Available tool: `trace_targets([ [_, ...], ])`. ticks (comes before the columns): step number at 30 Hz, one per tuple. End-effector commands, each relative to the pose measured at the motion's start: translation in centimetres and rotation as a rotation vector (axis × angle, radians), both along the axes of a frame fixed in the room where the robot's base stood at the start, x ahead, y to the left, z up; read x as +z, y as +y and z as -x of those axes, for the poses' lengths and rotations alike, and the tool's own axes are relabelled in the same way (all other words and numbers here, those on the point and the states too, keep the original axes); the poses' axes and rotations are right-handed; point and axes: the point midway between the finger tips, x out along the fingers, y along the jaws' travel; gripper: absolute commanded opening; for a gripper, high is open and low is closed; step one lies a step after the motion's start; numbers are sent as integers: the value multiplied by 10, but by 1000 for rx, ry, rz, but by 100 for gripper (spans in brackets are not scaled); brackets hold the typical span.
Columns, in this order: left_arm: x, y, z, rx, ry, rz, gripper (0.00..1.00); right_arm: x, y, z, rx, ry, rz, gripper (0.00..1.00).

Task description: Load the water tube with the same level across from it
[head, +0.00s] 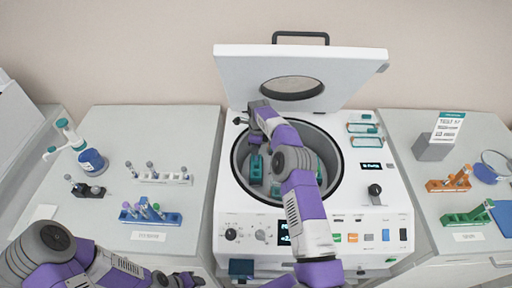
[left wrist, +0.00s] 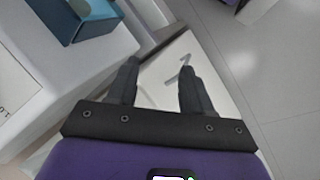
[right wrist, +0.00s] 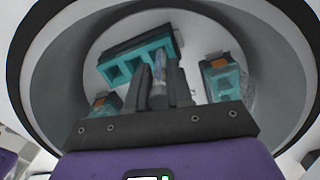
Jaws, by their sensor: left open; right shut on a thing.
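My right gripper (head: 256,137) reaches down into the open centrifuge bowl (head: 240,165). In the right wrist view its fingers (right wrist: 158,85) are shut on a clear, greyish tube (right wrist: 159,66). The tube overlaps the near edge of a teal bucket (right wrist: 122,68); I cannot tell whether it is seated in a hole. Another teal bucket with an orange mark (right wrist: 222,82) is to the right, and one (right wrist: 106,104) is partly hidden at the left. Liquid levels are not readable. My left gripper (left wrist: 160,85) is open and empty, low by the front of the left bench.
The centrifuge lid (head: 345,68) stands open behind the bowl. On the left bench are a blue rack (head: 170,219) with several tubes, a white rack (head: 150,178) and a dispenser bottle (head: 91,161). Orange (head: 437,186) and green (head: 457,219) racks stand on the right bench.

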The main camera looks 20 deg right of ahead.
Motion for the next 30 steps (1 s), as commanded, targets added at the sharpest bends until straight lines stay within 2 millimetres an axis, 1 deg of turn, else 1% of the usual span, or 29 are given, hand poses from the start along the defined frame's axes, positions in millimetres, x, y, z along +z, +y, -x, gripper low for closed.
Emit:
trace_targets([
  [24, -18, 0, 0, 0, 0, 0, 50, -26, 0, 0, 0, -1, 1, 0],
  [30, -19, 0, 0, 0, 0, 0, 50, -28, 0, 0, 1, -1, 1, 0],
])
